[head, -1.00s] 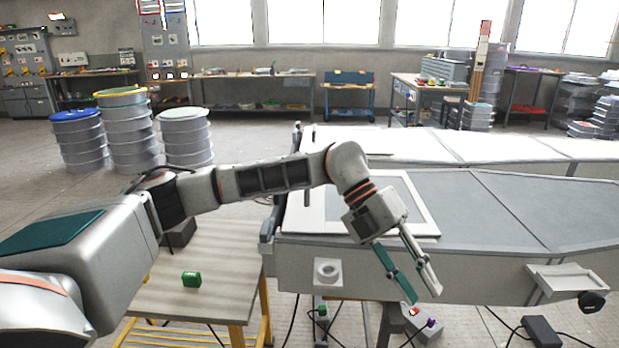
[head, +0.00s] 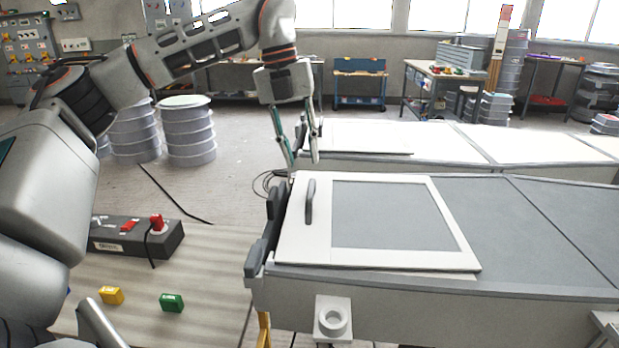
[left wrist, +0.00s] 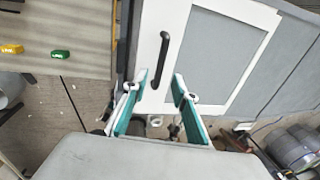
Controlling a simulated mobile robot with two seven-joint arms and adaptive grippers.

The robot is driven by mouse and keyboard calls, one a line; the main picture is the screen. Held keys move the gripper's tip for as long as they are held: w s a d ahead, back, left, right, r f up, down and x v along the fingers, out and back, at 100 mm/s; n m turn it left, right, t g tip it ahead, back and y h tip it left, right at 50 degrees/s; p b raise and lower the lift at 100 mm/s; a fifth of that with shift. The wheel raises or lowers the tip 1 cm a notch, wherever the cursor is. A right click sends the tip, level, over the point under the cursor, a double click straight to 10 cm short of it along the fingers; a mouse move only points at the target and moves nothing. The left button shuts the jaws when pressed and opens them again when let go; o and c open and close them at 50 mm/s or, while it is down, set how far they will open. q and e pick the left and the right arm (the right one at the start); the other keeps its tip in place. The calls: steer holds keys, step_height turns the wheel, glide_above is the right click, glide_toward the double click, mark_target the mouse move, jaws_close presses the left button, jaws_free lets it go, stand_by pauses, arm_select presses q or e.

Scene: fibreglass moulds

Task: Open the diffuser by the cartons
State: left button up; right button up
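A flat white-framed panel (head: 455,228) with a grey inset lies shut on the grey bench-like unit; it looks like the diffuser. Its dark upright handle (head: 310,202) is near its left edge. The panel (left wrist: 262,18) and handle (left wrist: 161,60) also show in the left wrist view. My left gripper (head: 302,165) points down above and just behind the handle in the head view. In the left wrist view its teal-lined fingers (left wrist: 160,78) are apart, with the handle beyond the gap and nothing held. I cannot make out any cartons. My right gripper is out of view.
A wooden table (head: 205,262) at left bears a dark socket box (head: 135,238), a yellow block (head: 111,295) and a green block (head: 171,302). A second white panel (head: 355,139) lies on the unit behind. Grey drums (head: 187,135) stand at back left.

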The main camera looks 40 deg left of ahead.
mark_target(310, 190)
arm_select(q)
steer(key=f, duration=0.2)
steer(key=d+f+b, duration=0.1)
steer(key=f, duration=0.1)
steer(key=shift+f, duration=0.1)
steer(key=f, duration=0.2)
steer(key=b, duration=0.1)
steer(key=shift+w+d+f, duration=0.15)
steer(key=shift+w+f, duration=0.1)
steer(key=shift+f, duration=0.15)
steer(key=shift+d+f, duration=0.1)
steer(key=shift+f, duration=0.05)
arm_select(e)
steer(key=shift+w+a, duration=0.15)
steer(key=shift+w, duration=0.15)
arm_select(q)
jaws_close()
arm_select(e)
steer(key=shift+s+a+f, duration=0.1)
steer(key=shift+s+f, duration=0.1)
